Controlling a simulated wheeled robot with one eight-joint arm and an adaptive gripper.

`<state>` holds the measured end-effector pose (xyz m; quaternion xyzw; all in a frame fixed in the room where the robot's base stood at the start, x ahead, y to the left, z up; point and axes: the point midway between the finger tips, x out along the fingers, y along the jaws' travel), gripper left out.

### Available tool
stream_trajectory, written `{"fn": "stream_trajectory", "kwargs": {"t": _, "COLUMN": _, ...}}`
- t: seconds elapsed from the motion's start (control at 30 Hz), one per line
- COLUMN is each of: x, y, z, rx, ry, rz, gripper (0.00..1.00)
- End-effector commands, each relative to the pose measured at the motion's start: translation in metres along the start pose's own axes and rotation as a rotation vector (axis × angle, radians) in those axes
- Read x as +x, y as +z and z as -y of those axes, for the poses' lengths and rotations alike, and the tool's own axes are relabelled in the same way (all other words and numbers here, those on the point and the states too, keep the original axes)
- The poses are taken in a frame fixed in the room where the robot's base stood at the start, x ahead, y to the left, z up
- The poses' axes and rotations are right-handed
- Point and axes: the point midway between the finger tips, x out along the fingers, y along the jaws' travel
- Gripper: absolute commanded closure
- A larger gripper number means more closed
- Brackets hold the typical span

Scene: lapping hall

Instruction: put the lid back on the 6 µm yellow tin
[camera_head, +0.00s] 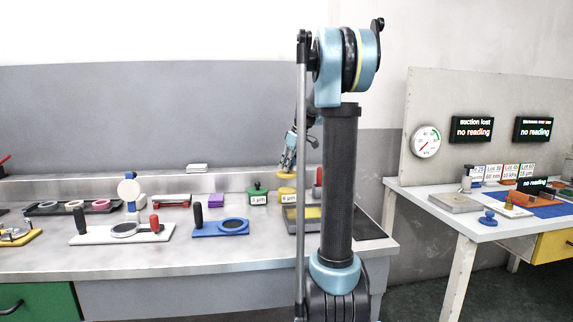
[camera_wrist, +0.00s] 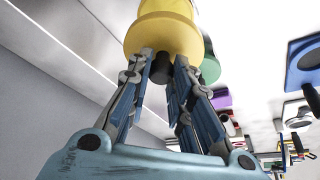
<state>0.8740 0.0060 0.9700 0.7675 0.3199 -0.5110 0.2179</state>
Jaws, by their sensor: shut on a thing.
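The yellow tin, labelled 6 µm (camera_head: 288,198), stands on the bench just left of my arm column in the head view. My gripper (camera_head: 288,168) is above it, pointing down. It is shut on the dark knob (camera_wrist: 160,70) of the yellow lid (camera_wrist: 150,38). In the head view the lid (camera_head: 287,176) appears slightly above the tin. In the wrist view more yellow (camera_wrist: 168,8) shows beyond the lid. The lid hides the tin's rim there, so I cannot tell whether they touch.
The green 3 µm tin (camera_head: 258,198) with its lid on stands close to the left. My arm column hides part of the bench to the right.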

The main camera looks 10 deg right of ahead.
Motion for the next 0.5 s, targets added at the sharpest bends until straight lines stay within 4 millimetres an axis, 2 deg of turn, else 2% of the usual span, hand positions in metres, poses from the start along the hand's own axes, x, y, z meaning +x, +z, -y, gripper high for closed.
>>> {"fn": "stream_trajectory", "kwargs": {"t": 0.27, "x": 0.007, "y": 0.005, "z": -0.002, "rx": 0.003, "ry": 0.001, "rz": 0.000, "gripper": 1.00}}
{"fn": "stream_trajectory", "kwargs": {"t": 0.5, "x": 0.023, "y": 0.014, "z": -0.005, "rx": 0.008, "ry": 0.003, "rz": 0.000, "gripper": 1.00}}
